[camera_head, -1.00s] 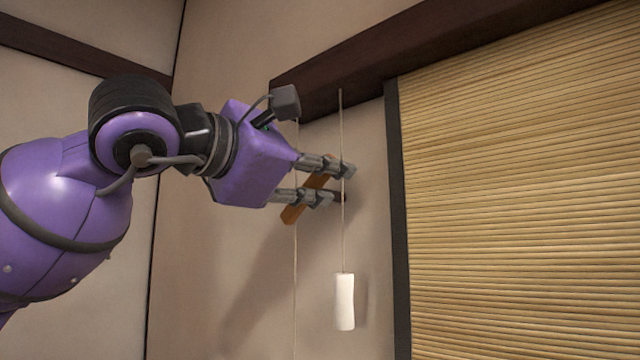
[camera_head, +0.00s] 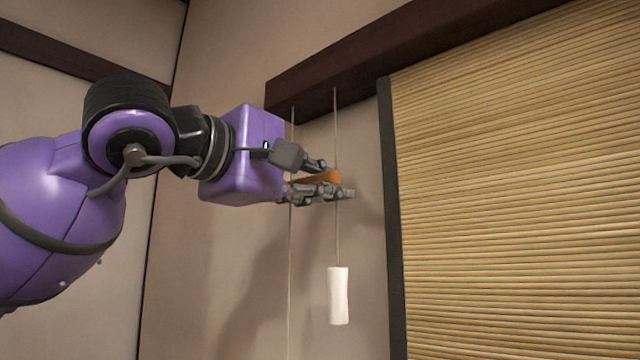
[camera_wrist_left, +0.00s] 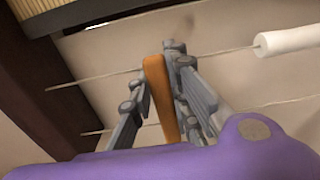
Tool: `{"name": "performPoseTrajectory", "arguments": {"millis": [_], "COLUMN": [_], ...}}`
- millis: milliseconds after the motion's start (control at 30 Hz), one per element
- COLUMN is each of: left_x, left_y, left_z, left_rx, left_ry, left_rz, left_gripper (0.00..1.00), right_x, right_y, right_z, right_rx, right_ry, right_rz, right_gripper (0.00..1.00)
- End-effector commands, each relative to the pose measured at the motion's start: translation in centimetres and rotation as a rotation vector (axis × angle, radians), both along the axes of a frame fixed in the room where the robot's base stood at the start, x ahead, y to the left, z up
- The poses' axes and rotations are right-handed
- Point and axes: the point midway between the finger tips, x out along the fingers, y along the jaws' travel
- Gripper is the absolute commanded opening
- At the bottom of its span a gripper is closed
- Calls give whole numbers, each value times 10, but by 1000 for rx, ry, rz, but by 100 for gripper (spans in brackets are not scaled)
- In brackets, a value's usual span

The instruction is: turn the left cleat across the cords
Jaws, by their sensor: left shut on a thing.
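The left cleat (camera_head: 324,178) is an orange-brown wooden bar at the wall. In the head view it lies nearly level, its middle partly hidden by the fingers. My left gripper (camera_head: 328,180) is shut on it. In the left wrist view the cleat (camera_wrist_left: 162,95) stands between the two fingers of my left gripper (camera_wrist_left: 157,85). Two thin cords hang from the dark beam: the left cord (camera_head: 290,270) passes behind the gripper, and the right cord (camera_head: 336,235) runs by the fingertips. Whether the cleat touches the cords I cannot tell. My right gripper is not in view.
A white cord pull (camera_head: 338,295) hangs on the right cord below the gripper; it also shows in the left wrist view (camera_wrist_left: 288,40). The woven blind (camera_head: 500,180) with a dark edge is to the right. A dark beam (camera_head: 330,70) runs above.

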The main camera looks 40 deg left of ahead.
Motion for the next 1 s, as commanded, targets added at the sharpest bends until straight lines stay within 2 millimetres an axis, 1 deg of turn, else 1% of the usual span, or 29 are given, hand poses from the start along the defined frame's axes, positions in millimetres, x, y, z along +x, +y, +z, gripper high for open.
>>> {"name": "performPoseTrajectory", "arguments": {"millis": [500,533,667,700,1000], "left_x": [0,0,0,0,-1], "left_y": [0,0,0,0,0], "left_z": [-1,-1,-1,-1,0], "left_rx": [22,22,21,21,19], "left_ry": [-2,-2,-2,-2,-1], "left_rz": [0,0,0,0,0], "left_gripper": [0,17,34,36,36], "right_x": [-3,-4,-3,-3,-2], "right_y": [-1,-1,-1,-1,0], "right_z": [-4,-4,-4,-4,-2], "right_rx": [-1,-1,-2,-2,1], "right_ry": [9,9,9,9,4], "right_rz": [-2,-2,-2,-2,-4], "right_gripper": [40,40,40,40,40]}}
